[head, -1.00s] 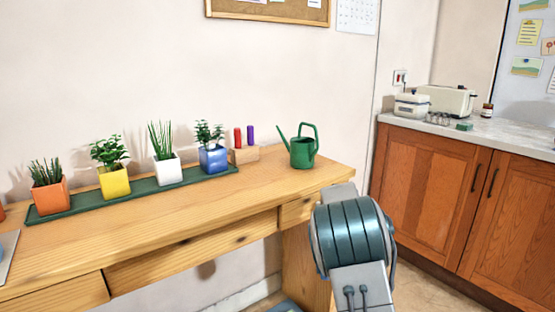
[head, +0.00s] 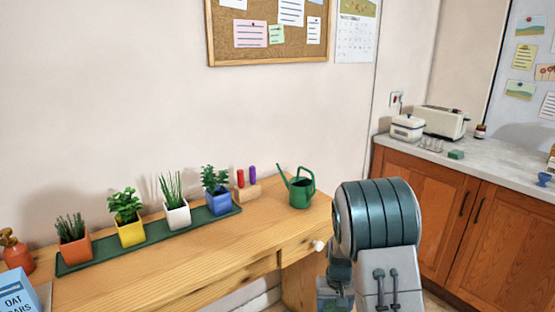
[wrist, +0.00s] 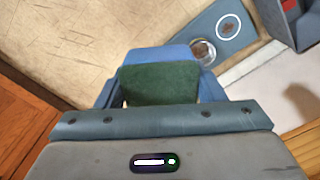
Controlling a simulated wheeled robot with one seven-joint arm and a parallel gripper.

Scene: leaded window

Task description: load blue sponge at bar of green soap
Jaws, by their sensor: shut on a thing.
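In the wrist view my gripper (wrist: 158,98) is shut on a block with a dark green face and a blue body, which looks like the blue sponge (wrist: 160,54). The fingers sit on its left and right sides, and the held block is above the floor. The head view does not clearly show my gripper or the sponge; my arm fills the lower right. A small green block that looks like the bar of green soap (head: 456,155) lies on the grey counter (head: 492,168) at the right, well away from my arm.
A toaster (head: 440,121), a white box (head: 407,127) and small glass jars stand near the soap. A blue cup (head: 543,179) is farther right. A wooden desk (head: 190,262) holds potted plants and a green watering can (head: 299,190). A floor mat (wrist: 232,14) carries a bowl (wrist: 203,51).

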